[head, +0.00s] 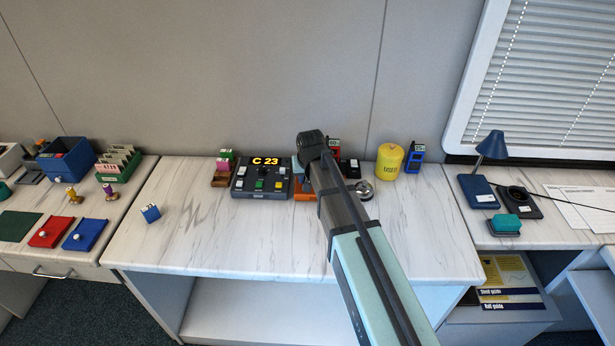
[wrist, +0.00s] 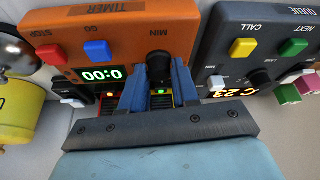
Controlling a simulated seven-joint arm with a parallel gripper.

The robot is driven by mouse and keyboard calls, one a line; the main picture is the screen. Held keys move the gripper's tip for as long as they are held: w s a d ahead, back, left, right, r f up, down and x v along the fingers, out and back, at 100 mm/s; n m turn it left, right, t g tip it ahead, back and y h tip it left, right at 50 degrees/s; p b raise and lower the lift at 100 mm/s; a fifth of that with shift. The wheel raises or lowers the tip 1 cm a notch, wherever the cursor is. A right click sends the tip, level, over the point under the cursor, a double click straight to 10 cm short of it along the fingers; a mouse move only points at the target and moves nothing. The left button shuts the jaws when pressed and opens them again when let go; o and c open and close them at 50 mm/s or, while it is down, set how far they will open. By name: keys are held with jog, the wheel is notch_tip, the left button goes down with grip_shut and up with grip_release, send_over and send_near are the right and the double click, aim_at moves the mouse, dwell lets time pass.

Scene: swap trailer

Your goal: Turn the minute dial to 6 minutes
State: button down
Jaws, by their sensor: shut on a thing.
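The orange timer (wrist: 120,30) fills the top middle of the wrist view, upside down there. It has a red STOP button (wrist: 49,54), a blue GO button (wrist: 96,50) and a green display (wrist: 102,74) that reads 0:00. Its black minute dial (wrist: 158,66), by the word MIN, is between the blue fingers of my gripper (wrist: 159,80), which is shut on it. The dial's pointer mark cannot be made out. In the head view my arm hides most of the timer (head: 302,193), and the fingers do not show.
The dark queue console (head: 261,177), showing C 23, stands close beside the timer on its left in the head view. A yellow cylinder (head: 389,162), a bell (head: 365,190) and a blue device (head: 416,155) stand to the right. The counter's front is mostly clear.

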jog(key=shift+m+h, duration=0.4)
jog(key=shift+m, duration=0.7)
jog(key=c, duration=0.9)
grip_release()
jog(key=v, duration=1.3)
jog(key=shift+s+a+r, duration=0.1)
jog(key=shift+a+r, duration=0.1)
jog(key=shift+r, duration=0.15)
